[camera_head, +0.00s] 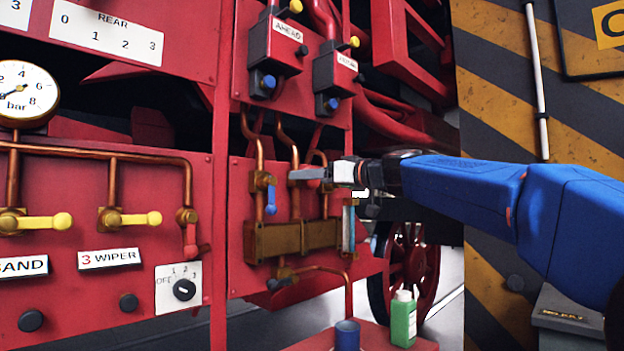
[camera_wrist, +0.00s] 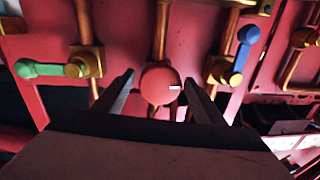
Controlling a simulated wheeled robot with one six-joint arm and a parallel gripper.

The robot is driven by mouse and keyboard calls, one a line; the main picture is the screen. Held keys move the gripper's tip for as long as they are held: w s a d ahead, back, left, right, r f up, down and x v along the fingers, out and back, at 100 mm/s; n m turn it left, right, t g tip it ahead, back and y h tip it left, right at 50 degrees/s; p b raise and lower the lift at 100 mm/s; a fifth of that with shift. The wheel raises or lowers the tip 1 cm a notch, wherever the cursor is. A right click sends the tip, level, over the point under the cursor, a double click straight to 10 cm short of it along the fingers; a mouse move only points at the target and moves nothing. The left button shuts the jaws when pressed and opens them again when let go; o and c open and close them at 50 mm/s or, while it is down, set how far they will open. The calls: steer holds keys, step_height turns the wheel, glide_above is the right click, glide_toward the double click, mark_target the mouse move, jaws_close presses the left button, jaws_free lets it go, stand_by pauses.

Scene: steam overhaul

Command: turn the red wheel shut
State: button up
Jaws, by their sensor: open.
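The red wheel (camera_wrist: 158,82) is a round red disc with a small white mark, on a copper pipe in the wrist view. It sits between the two fingers of my gripper (camera_wrist: 160,86), with a gap visible on each side. In the head view my gripper (camera_head: 300,174) reaches in from the right in front of the pipes. There it hides most of the wheel; only a bit of red (camera_head: 314,183) shows beneath the fingers. My gripper is open. I cannot tell whether the fingers reach fully around the rim.
A blue lever (camera_wrist: 242,52) and a green lever (camera_wrist: 40,69) sit on brass valves either side of the wheel. A brass block (camera_head: 290,238) lies below my gripper. A green bottle (camera_head: 403,318) and a blue cup (camera_head: 347,335) stand on a red surface below.

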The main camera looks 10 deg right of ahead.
steer(key=c, duration=1)
steer(key=shift+m, duration=0.3)
steer(key=m, duration=0.4)
steer(key=shift+m, duration=0.4)
steer(key=m, duration=0.4)
steer(key=shift+f+m+t, duration=0.1)
steer(key=shift+m+t, duration=0.2)
steer(key=shift+t, duration=0.1)
steer(key=m, duration=0.5)
steer(key=shift+t, duration=0.3)
steer(key=m+h, duration=0.1)
steer(key=m, duration=0.4)
steer(key=shift+d+t, duration=0.1)
steer(key=shift+t, duration=0.2)
steer(key=shift+m, duration=0.3)
